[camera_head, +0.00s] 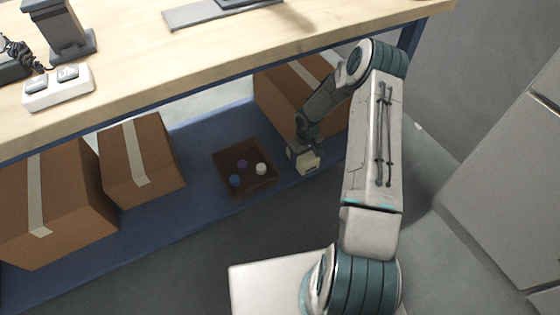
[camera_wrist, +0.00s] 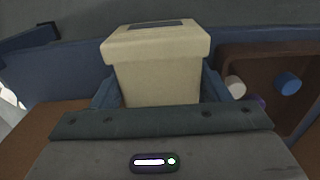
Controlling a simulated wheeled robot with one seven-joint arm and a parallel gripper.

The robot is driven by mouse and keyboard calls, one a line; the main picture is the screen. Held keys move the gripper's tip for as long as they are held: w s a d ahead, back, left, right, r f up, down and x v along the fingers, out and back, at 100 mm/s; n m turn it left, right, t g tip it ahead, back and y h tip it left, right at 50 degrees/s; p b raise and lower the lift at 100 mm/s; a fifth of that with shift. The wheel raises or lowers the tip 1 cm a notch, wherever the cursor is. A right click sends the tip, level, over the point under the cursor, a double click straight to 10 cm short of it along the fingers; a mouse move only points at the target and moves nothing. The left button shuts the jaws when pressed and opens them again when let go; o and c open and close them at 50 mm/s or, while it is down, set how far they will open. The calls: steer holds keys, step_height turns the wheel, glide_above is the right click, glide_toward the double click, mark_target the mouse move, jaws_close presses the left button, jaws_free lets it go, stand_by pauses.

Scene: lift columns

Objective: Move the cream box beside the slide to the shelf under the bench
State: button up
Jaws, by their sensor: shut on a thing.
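The cream box (camera_head: 306,163) is small, with a wider lid that has a dark patch on top. In the wrist view the cream box (camera_wrist: 158,62) stands between the fingers of my gripper (camera_wrist: 158,95), which is shut on it. In the head view my gripper (camera_head: 303,147) reaches under the bench (camera_head: 240,45). The box is at the blue shelf (camera_head: 185,200) under the bench, near its front edge and to the right of a brown tray. I cannot tell whether its base touches the shelf. The slide shows only partly, if the grey plate (camera_head: 205,14) on the bench top is it.
The brown tray (camera_head: 217,158) holds small blue, purple and white items. Cardboard boxes (camera_head: 140,160) stand on the shelf to the left, and another (camera_head: 283,95) stands behind my gripper. A two-button control (camera_head: 58,87) lies on the bench by a grey column (camera_head: 58,30). Grey cabinets (camera_head: 500,170) stand right.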

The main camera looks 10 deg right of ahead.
mark_target(287, 154)
steer(key=w+a+f+b, duration=0.2)
steer(key=w+a+f, duration=0.2)
steer(key=w+a, duration=0.1)
steer(key=shift+w+a+f, duration=0.1)
steer(key=shift+w+f, duration=0.05)
steer(key=shift+f, duration=0.25)
steer(key=shift+f+b, duration=0.9)
steer(key=shift+f, duration=0.95)
steer(key=shift+f, duration=0.2)
steer(key=o, duration=1)
steer(key=shift+c, duration=0.2)
step_height(287, 154, up, 12)
steer(key=p, duration=0.3)
steer(key=shift+r+p, duration=0.2)
steer(key=shift+p, duration=0.15)
